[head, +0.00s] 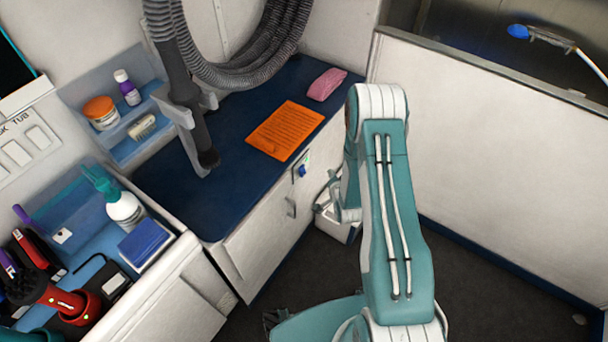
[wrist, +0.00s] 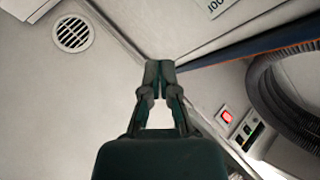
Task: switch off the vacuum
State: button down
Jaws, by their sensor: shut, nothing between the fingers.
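The vacuum's grey corrugated hose (head: 235,72) hangs coiled on the back wall, and its dark wand (head: 178,75) rests in a grey holder above the blue bench top. The hose also shows at the right edge of the wrist view (wrist: 292,100). A small plate with a blue part and a green spot (head: 303,168) is on the cabinet front below the bench. In the wrist view a red-lit switch (wrist: 226,117) is on a pale panel, right of my gripper (wrist: 160,66). My gripper is shut and empty, apart from the switch. In the head view I cannot make out its fingertips near my arm.
A tool tray with a spray bottle (head: 124,208) and red clipper (head: 52,294) is at left. A white tub wall (head: 490,130) stands at right. Dark floor (head: 480,265) shows between.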

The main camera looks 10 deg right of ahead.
aim_at(302, 171)
jog(key=shift+m+t, duration=0.4)
jog(key=shift+m, duration=0.1)
jog(key=s+f, duration=0.1)
jog(key=f, duration=0.2)
jog(key=s+f, duration=0.1)
jog(key=shift+s+f, duration=0.3)
jog(key=shift+s, duration=0.05)
jog(key=w+a+f, duration=0.1)
jog(key=w+a, duration=0.5)
jog(key=shift+w+f, duration=0.2)
jog(key=shift+w, duration=0.15)
dwell(0.9)
jog(key=shift+w+a, duration=0.15)
jog(key=shift+a, duration=0.05)
jog(key=shift+w+a, duration=0.25)
dwell(0.8)
dwell(0.3)
jog(key=shift+s+d+r, duration=0.1)
jog(key=shift+s+d, duration=0.45)
jog(key=shift+s, duration=0.05)
